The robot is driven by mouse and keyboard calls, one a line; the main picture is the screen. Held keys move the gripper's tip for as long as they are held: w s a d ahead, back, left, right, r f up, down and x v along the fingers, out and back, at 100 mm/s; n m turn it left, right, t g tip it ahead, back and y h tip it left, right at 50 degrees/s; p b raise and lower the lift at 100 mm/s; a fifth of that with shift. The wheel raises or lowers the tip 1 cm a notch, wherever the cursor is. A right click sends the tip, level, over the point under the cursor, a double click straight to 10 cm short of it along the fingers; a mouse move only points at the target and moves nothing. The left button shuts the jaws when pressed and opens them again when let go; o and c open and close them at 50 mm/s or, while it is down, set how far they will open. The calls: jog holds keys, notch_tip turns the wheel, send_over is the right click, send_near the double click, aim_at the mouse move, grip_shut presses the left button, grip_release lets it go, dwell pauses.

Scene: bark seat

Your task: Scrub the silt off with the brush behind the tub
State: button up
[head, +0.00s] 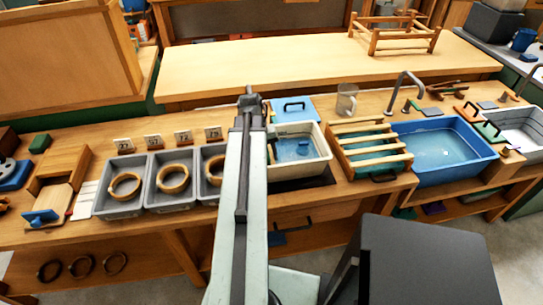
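A blue tub (466,166) of water sits in the bench at the right, beside a slatted wooden rack. Behind it lie small brown and reddish pieces (440,91); they are too small to tell which is the brush. A white tub (322,172) with water and a blue object in it stands at the middle, partly hidden by my arm. I cannot make out silt on anything. My arm reaches up the middle, and my gripper (250,98) is at its far end, left of the white tub's back edge. Its fingers are not clear, and I see nothing held.
Grey trays (120,209) with wooden rings stand left of my arm. A slatted rack (371,156) is between the two tubs. A glass jug (346,101) and a tap (394,90) stand behind. The raised rear counter (300,65) is mostly clear.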

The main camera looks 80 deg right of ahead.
jog(key=shift+w+a+f, duration=0.1)
jog(key=shift+w+a, duration=0.2)
jog(key=shift+w, duration=0.25)
jog(key=shift+s+d+r, duration=0.1)
jog(key=shift+s+d, duration=0.4)
jog(key=shift+s, duration=0.5)
jog(key=shift+s+d+r, duration=0.1)
jog(key=shift+s+d, duration=0.4)
jog(key=shift+s, duration=0.55)
jog(key=shift+s+d, duration=0.5)
jog(key=shift+s, duration=0.5)
jog(key=shift+s+d+f, duration=0.1)
jog(key=shift+s+d, duration=0.3)
jog(key=shift+s, duration=0.45)
jog(key=shift+s+d+f, duration=0.1)
jog(key=shift+s+d, duration=0.25)
jog(key=shift+s, duration=0.5)
jog(key=shift+r, duration=0.15)
notch_tip(320, 180, up, 6)
jog(key=p, duration=0.6)
